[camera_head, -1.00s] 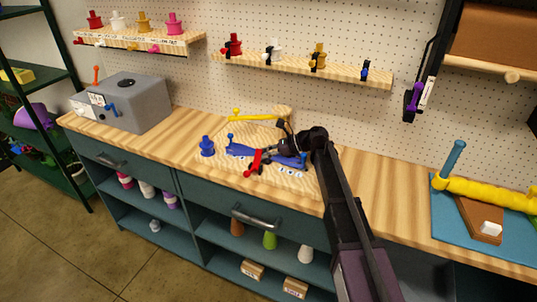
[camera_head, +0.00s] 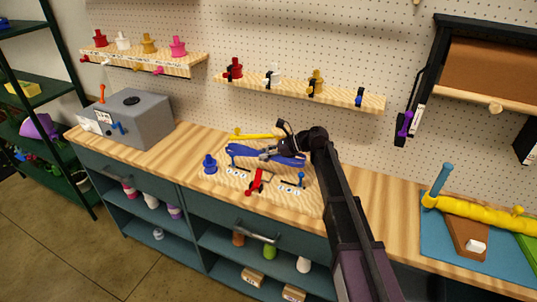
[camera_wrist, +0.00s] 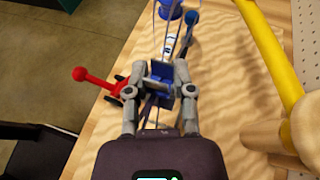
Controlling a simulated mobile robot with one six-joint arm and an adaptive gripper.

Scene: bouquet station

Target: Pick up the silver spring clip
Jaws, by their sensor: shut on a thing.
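My gripper (camera_head: 275,150) is above the wooden fixture board (camera_head: 235,190) in the head view, shut on a long blue piece (camera_head: 290,160). The piece hangs above the board, apart from it as far as I can tell. In the wrist view my gripper (camera_wrist: 164,70) has its grey fingers on either side of this blue piece (camera_wrist: 162,72); its lower part is hidden. I cannot make out a silver spring clip for sure; grey between the blue ends may be my fingers.
A red lever (camera_head: 257,182), blue spool (camera_head: 209,163) and blue pegs are on the board. A yellow bar (camera_head: 252,136) lies behind. A grey box (camera_head: 135,120) stands left, and a blue mat (camera_head: 450,255) with a yellow roll lies right. A shelf (camera_head: 340,97) hangs above.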

